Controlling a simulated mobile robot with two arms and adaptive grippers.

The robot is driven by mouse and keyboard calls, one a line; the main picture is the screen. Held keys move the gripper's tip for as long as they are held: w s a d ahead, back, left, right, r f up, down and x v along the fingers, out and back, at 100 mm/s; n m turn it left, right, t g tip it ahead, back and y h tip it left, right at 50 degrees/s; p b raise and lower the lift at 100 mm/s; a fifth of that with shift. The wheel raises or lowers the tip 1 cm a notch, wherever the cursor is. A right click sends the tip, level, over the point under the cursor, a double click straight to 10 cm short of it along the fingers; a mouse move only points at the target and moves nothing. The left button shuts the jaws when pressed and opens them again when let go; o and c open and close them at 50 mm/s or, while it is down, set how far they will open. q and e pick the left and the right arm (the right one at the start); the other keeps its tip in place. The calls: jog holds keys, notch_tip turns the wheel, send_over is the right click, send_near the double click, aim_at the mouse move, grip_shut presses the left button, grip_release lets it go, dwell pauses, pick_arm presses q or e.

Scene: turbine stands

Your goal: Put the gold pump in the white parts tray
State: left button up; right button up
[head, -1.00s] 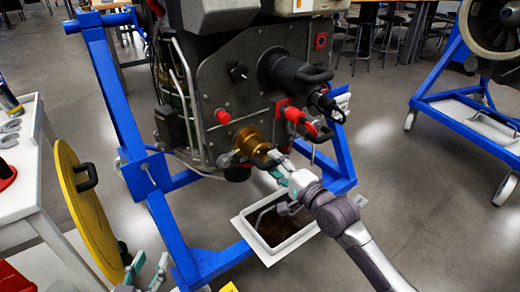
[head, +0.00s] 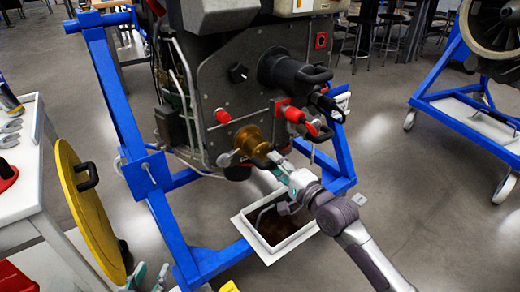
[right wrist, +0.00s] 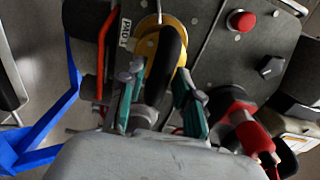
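The gold pump (head: 252,142) sits on the grey machine's lower side panel. Its black handle faces my right gripper (head: 279,166). In the right wrist view the gold pump (right wrist: 150,45) shows behind the handle, and the teal fingers of my right gripper (right wrist: 158,80) lie on both sides of the handle, close against it. The exact contact is partly hidden. A white-rimmed tray (head: 267,255) with a dark brown inside lies below the pump, within the blue stand. My left gripper (head: 148,277) is at the bottom edge, partly cut off, fingers apart and empty.
A black connector (head: 297,75) and red-handled fittings (head: 302,118) sit close to the pump. A yellow disc (head: 85,205) with a black handle stands beside a white cart (head: 28,190) at left. Open floor lies right, before another blue stand (head: 465,115).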

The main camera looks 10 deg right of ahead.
grip_shut()
pick_arm(q)
jog(key=shift+w+r, duration=0.15)
jog(key=shift+r, duration=0.05)
pick_arm(e)
jog(key=shift+r, duration=0.2)
pick_arm(q)
jog(key=shift+f, duration=0.15)
jog(key=shift+f, duration=0.1)
pick_arm(e)
jog(key=shift+s+d, duration=0.15)
pick_arm(q)
jog(key=shift+s+a+f+g, duration=0.2)
jog(key=shift+s+f+g, duration=0.3)
jog(key=shift+s+f, duration=0.2)
pick_arm(e)
jog(key=shift+s+d, duration=0.1)
jog(key=shift+s, duration=0.15)
pick_arm(q)
jog(key=shift+a+f+p, duration=0.1)
jog(key=shift+f+p, duration=0.1)
jog(key=shift+p, duration=0.1)
pick_arm(e)
jog(key=shift+s, duration=0.1)
pick_arm(q)
jog(key=shift+s+y, duration=0.1)
jog(key=shift+y, duration=0.2)
